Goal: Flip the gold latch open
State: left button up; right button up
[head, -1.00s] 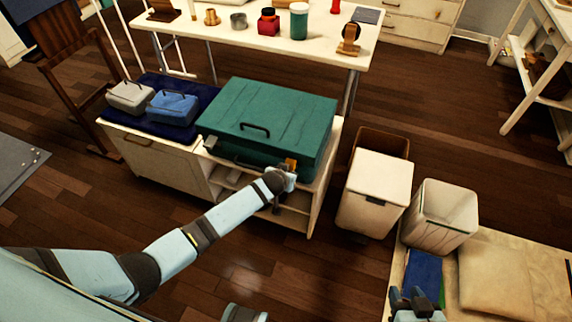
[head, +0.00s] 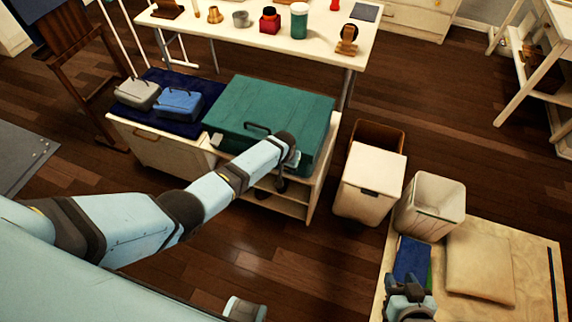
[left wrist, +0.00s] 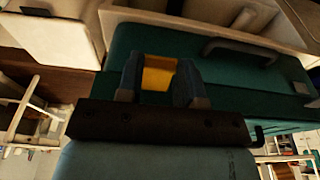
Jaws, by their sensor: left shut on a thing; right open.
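The green case (head: 290,104) lies shut on the low white cabinet, with a dark handle (head: 258,127) at its front. The gold latch (left wrist: 158,76) shows in the left wrist view between the two fingers of my left gripper (left wrist: 160,68), which is shut on it at the case's edge. In the head view my left wrist and hand cover that latch. A grey latch (head: 216,139) sits at the case's front left corner.
A grey box (head: 137,94) and a blue box (head: 175,103) stand on a navy cloth left of the case. A white table (head: 235,35) with small items is behind. White bins (head: 370,182) and a board with a beige cushion (head: 480,268) lie to the right.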

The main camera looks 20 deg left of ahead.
dwell(0.4)
pick_arm(q)
jog(key=o, duration=0.9)
jog(key=shift+o, duration=0.2)
jog(key=shift+r, duration=0.1)
jog(key=shift+r, duration=0.35)
notch_tip(320, 180, up, 13)
jog(key=s+p, duration=0.2)
jog(key=p, duration=0.1)
jog(key=shift+f, duration=0.1)
